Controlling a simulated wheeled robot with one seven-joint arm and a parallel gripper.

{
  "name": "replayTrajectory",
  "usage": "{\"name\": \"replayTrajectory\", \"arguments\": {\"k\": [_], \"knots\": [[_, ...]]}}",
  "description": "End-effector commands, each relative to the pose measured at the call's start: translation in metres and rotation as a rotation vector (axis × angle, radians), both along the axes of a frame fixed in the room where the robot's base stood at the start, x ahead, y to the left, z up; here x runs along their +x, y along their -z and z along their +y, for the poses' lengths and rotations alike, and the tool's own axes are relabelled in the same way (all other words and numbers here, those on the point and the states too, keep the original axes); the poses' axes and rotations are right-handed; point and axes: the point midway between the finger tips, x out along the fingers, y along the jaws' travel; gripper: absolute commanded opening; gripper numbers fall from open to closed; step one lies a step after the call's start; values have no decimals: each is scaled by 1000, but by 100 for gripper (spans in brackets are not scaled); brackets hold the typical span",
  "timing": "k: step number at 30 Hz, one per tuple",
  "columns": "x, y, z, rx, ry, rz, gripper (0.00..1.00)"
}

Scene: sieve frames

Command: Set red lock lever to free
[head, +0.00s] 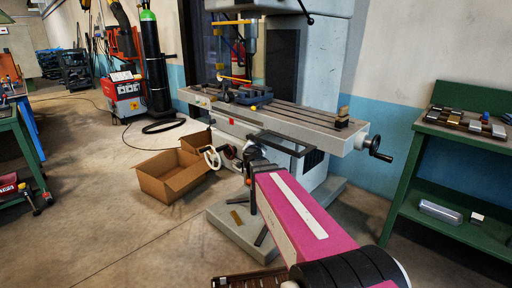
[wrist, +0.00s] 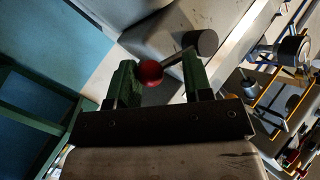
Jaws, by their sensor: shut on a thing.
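The red lock lever shows in the wrist view as a red ball knob (wrist: 149,73) on a short rod that runs to a dark round hub (wrist: 203,42). My gripper (wrist: 160,75) has its two green fingers on either side of the knob end and is shut on the lever. The knob sits close against the left finger. In the head view my gripper (head: 251,158) is at the front of the milling machine, below its table (head: 290,122). I cannot make out the lever there, and its setting marks are not readable.
A dark bracket (head: 283,143) juts out just above my gripper. A white handwheel (head: 212,157) and an open cardboard box (head: 170,175) are to the left. A table crank (head: 378,150) and a green bench (head: 455,140) stand to the right. The floor at front left is clear.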

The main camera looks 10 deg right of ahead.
Motion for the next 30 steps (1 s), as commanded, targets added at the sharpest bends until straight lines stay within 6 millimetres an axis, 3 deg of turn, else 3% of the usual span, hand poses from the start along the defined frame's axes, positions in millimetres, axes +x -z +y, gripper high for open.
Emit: {"name": "replayTrajectory", "arguments": {"k": [13, 14, 15, 16, 25, 30], "knots": [[3, 1, 0, -4, -1, 5, 3], [3, 1, 0, -4, -1, 5, 56], [3, 1, 0, -4, -1, 5, 69], [3, 1, 0, -3, 0, 5, 72], [0, 0, 0, -3, 0, 4, 72], [-14, -1, -5, -3, 0, 4, 72]]}}
